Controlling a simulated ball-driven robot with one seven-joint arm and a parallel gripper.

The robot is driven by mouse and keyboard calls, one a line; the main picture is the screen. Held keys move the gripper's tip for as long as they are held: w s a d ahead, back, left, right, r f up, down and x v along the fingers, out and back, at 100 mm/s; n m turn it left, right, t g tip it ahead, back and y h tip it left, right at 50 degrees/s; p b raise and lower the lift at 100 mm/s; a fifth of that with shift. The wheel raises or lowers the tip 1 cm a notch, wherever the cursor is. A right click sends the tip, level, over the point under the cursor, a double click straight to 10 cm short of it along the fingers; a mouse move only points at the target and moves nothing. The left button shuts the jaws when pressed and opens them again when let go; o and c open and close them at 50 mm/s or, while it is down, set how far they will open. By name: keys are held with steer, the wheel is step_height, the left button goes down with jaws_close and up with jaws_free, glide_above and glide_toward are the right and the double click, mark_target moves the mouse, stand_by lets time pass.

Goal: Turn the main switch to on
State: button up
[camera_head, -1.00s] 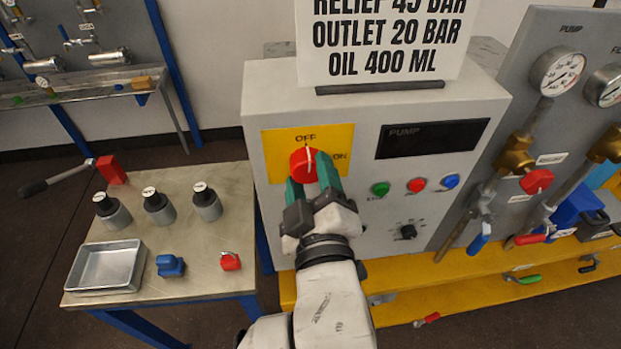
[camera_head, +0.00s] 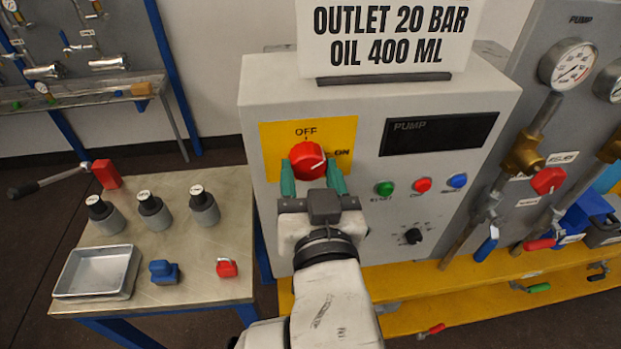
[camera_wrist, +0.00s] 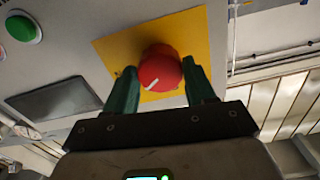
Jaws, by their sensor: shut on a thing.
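The main switch is a red round knob (camera_head: 305,158) on a yellow plate (camera_head: 340,134) on the grey pump cabinet. OFF is printed above it and ON to its right. Its white mark points right, towards ON. My gripper (camera_head: 310,170) is in front of the knob, with one green finger on each side of it, shut on it. In the wrist view the knob (camera_wrist: 160,72) sits between the two fingers of my gripper (camera_wrist: 160,80), and its white mark shows on its face.
Green (camera_head: 384,188), red (camera_head: 423,185) and blue (camera_head: 457,181) buttons and a small black dial (camera_head: 412,236) are right of my gripper. A side table (camera_head: 190,240) with bottles and a metal tray (camera_head: 95,271) stands left. Gauges and valves are at right.

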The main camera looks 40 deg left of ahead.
steer(key=m+b, duration=0.1)
steer(key=m, duration=0.5)
steer(key=shift+f+m, duration=0.1)
steer(key=shift+m, duration=0.3)
stand_by(0.4)
steer(key=o, duration=1)
steer(key=shift+o, duration=0.2)
steer(key=b+v, duration=0.2)
steer(key=v, duration=0.9)
steer(key=shift+w, duration=0.1)
